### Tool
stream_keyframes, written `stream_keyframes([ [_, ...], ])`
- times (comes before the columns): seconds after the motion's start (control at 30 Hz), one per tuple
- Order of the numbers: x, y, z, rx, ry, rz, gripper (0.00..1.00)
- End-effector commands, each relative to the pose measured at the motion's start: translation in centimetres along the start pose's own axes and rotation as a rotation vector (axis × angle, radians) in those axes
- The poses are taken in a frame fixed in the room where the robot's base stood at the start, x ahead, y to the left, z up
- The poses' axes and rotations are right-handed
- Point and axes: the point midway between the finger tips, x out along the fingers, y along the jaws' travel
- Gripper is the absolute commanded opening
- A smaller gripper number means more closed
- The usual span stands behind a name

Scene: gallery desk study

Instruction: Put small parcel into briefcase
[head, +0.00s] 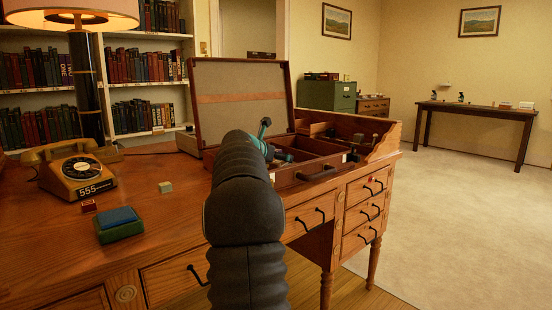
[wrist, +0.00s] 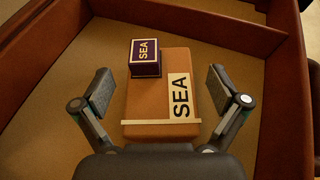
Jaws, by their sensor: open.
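The open briefcase (head: 240,101) stands on the desk with its lid raised and a divided tray in front. In the wrist view, a brown parcel (wrist: 150,85) with a pale "SEA" label lies inside a compartment with brown walls (wrist: 190,22). A smaller dark purple box (wrist: 145,58), also marked "SEA", sits at its upper left corner, overlapping it in the picture. I cannot tell whether it rests on it. My gripper (wrist: 158,92) is open, with one finger on each side of the brown parcel and gaps between. My arm hides part of the briefcase in the head view.
A rotary telephone (head: 75,172), a lamp (head: 86,85), a blue-topped green box (head: 119,225), a small red block (head: 89,205) and a pale green block (head: 165,187) are on the desk's left side. Bare desk lies between them and my arm.

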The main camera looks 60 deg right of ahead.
Motion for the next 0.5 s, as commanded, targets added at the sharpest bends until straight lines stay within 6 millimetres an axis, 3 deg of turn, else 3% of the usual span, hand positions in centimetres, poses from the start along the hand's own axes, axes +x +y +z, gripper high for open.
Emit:
stream_keyframes([
  [0.17,-1.2,0.0,0.3,0.0,-0.001,0.001,0.97],
  [0.5,-7.9,0.1,0.4,0.0,-0.002,0.002,0.97],
])
